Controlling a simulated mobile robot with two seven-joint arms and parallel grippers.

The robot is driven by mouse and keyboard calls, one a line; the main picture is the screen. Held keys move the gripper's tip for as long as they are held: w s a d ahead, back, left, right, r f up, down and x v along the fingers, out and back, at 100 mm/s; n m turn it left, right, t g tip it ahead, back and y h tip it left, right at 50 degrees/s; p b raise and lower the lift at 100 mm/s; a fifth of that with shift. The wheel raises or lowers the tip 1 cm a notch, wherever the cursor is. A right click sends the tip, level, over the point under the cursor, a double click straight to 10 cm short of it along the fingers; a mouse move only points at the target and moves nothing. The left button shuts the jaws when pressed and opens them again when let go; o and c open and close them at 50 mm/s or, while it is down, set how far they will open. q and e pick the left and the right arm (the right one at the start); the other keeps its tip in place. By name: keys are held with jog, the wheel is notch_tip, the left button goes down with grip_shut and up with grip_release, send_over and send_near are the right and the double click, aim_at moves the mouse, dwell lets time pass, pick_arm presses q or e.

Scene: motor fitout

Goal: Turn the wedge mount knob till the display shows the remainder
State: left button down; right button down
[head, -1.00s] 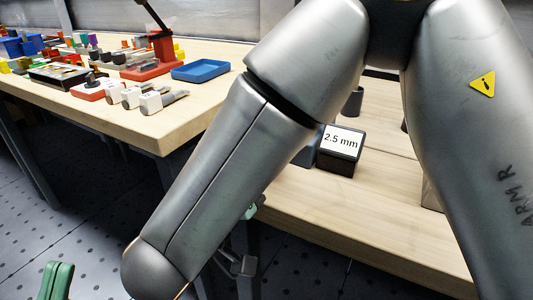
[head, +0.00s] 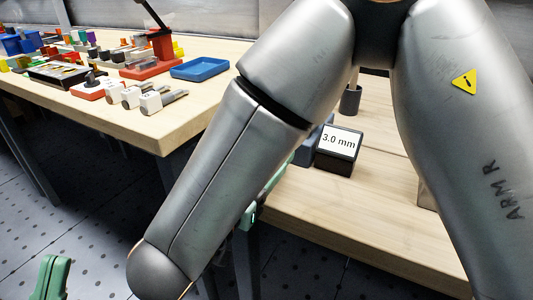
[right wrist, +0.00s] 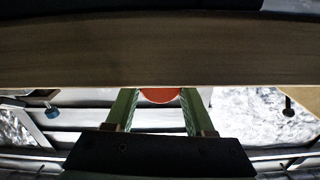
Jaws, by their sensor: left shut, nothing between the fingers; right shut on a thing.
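The display (head: 338,148), a dark box with a white face, stands on the right-hand bench and reads "3.0 mm". In the right wrist view, an orange-red round knob (right wrist: 160,96) shows between the green fingers of my right gripper (right wrist: 160,90), which is shut on it. My left gripper (head: 54,264), green, is at the lower left over the floor, shut and empty, away from the bench.
The left bench (head: 190,120) holds a blue tray (head: 200,68), a red stand (head: 150,66) and several small coloured parts. A dark grey cylinder (head: 350,100) stands behind the display. My right arm covers the middle. Floor is open between the benches.

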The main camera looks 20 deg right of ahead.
dwell(0.3)
jog(key=c, duration=0.5)
grip_release()
